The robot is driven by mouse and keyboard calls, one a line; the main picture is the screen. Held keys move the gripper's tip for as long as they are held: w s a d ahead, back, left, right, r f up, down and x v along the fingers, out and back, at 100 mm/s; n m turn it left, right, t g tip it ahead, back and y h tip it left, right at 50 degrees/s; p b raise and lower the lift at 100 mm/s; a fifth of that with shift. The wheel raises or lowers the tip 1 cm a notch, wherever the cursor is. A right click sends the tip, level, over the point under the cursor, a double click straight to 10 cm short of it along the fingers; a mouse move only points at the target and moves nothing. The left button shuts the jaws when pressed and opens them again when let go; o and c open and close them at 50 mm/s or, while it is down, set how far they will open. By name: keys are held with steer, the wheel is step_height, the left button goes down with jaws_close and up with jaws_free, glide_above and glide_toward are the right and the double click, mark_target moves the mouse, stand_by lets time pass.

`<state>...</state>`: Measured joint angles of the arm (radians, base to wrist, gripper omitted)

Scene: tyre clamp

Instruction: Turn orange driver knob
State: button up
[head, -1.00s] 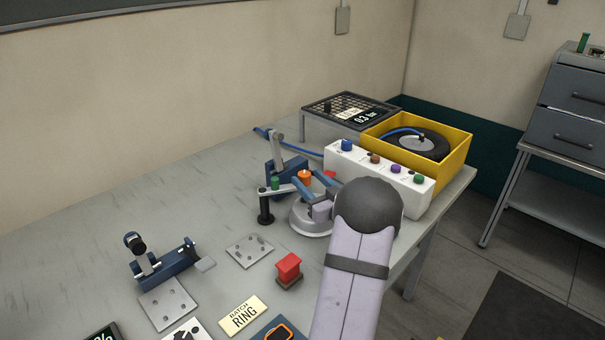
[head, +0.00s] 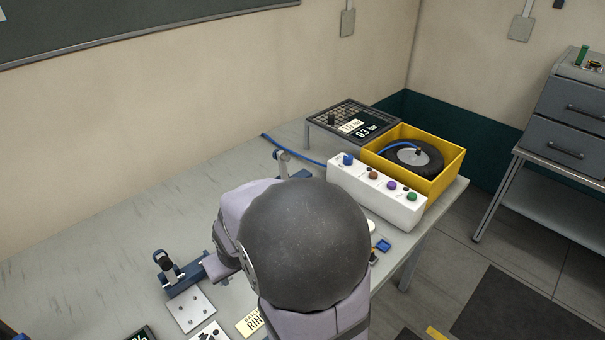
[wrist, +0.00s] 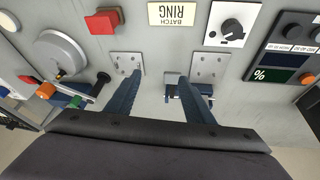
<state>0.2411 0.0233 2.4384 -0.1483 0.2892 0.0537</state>
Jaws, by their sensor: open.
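An orange knob (wrist: 45,90) stands by the round grey disc (wrist: 60,52) of the tyre clamp at the left of the wrist view, next to a green knob (wrist: 75,102). In the head view my arm hides the disc and this knob. My gripper (wrist: 159,76) is open and empty, its two blue fingers spread over the bench to the right of the orange knob and apart from it. Another orange part (wrist: 306,78) shows at the right edge of the wrist view, by a dark display panel.
A red block (wrist: 102,20), a batch card (wrist: 172,14), a rotary selector (wrist: 232,24) and hole plates (wrist: 127,63) lie around the fingers. In the head view, a white knob box (head: 375,190) and a yellow crate (head: 456,165) with a tyre stand at the back right.

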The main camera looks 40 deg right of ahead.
steer(key=s+a+r+n+g+y+p, duration=0.2)
steer(key=s+a+r+g+p, duration=0.15)
steer(key=s+a, duration=0.7)
steer(key=w+d+f+m+t+h+b, duration=0.2)
steer(key=w+d+f+t+b, duration=0.3)
steer(key=w+d, duration=0.6)
steer(key=w+d+f+m+t+h+b, duration=0.1)
steer(key=w+d+t+h+b, duration=0.1)
steer(key=w+d+b, duration=0.8)
steer(key=w+d+t+h+b, duration=0.25)
steer(key=d+t+b, duration=0.2)
steer(key=d, duration=1.05)
steer(key=s+d+t+b, duration=0.1)
steer(key=d, duration=0.1)
steer(key=s+d+f+t+y+b, duration=0.1)
steer(key=s+d+t, duration=0.1)
steer(key=d, duration=0.1)
steer(key=s+d+f+t+b, duration=0.1)
steer(key=s+d+t+b, duration=0.1)
steer(key=d, duration=0.1)
steer(key=shift+d+y, duration=0.15)
steer(key=shift+y, duration=0.2)
steer(key=p+x, duration=0.1)
steer(key=x, duration=0.6)
steer(key=shift+p, duration=0.35)
steer(key=shift+w, duration=0.1)
